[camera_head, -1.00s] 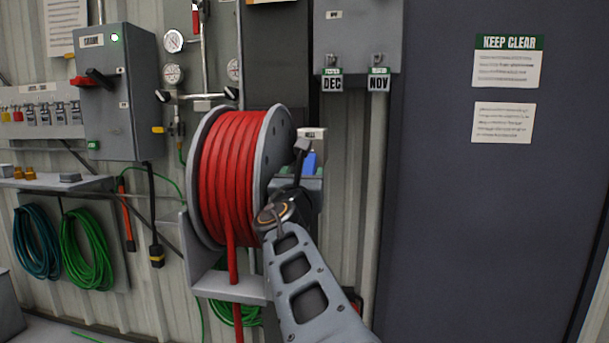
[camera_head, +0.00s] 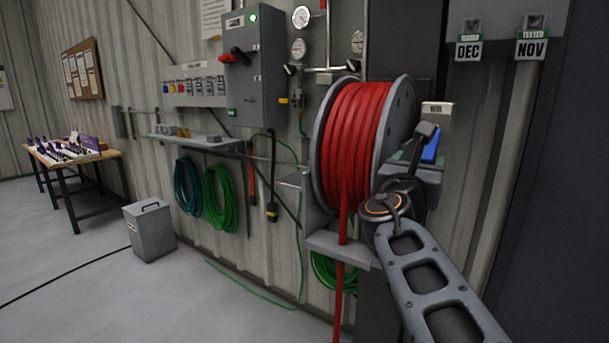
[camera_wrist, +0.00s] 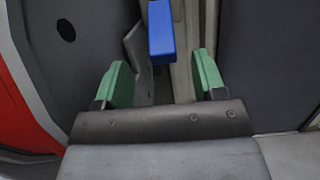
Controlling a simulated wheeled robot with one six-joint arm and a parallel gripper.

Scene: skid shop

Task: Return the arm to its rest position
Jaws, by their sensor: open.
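My arm (camera_head: 430,280) reaches up from the lower right of the head view toward the red hose reel. My gripper (camera_wrist: 161,62) shows in the wrist view as two green fingers, spread apart with nothing between them. A blue block-like part (camera_wrist: 161,32) lies beyond the fingertips, roughly in line with the gap. A blue part (camera_head: 431,147) also shows in the head view beside the reel, below a small white label.
The red hose reel (camera_head: 358,140) stands close, left of my arm. A grey switch box (camera_head: 262,75), a small shelf (camera_head: 195,141) and coiled hoses line the wall. A grey bin (camera_head: 150,232) and a wooden table (camera_head: 110,158) stand left. Open floor lies between them and the reel.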

